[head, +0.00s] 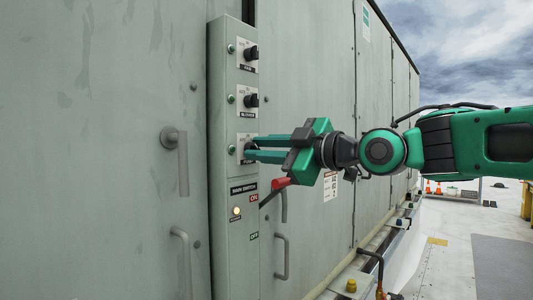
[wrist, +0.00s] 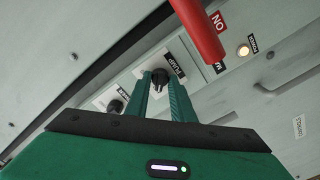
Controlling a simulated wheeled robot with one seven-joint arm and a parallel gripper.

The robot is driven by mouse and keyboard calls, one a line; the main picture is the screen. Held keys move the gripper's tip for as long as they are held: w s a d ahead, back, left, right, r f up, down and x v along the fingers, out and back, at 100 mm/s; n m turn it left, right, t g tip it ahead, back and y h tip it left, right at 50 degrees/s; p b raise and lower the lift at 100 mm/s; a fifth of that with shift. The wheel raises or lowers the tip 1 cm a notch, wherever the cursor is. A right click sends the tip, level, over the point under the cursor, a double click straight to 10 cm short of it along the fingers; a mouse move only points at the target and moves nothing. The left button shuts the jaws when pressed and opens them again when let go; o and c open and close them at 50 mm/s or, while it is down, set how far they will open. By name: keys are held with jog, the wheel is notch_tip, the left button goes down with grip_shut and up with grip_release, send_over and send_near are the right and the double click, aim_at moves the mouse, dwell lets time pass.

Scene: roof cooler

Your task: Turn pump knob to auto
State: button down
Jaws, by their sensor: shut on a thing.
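The black pump knob (wrist: 160,77) sits on a white plate on the grey control panel (head: 218,200). In the wrist view it is between the tips of my two green fingers, under the PUMP label (wrist: 174,65). My gripper (head: 248,150) reaches in from the right in the head view, its fingers shut on the knob. In the head view the fingers hide most of the knob, so its pointer setting cannot be read.
Above are the blower knob (head: 251,101) and fan knob (head: 250,53), each with a green lamp to its left. Below, the red main switch handle (head: 281,183) sticks out close under my gripper. A lit lamp (head: 236,212) and door handles (head: 281,257) are nearby.

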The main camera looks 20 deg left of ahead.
jog(key=shift+s+n, duration=0.1)
jog(key=shift+n, duration=0.2)
jog(key=c, duration=1.5)
grip_release()
jog(key=shift+a, duration=0.1)
jog(key=shift+c, duration=0.2)
jog(key=v, duration=1)
jog(key=shift+d, duration=0.4)
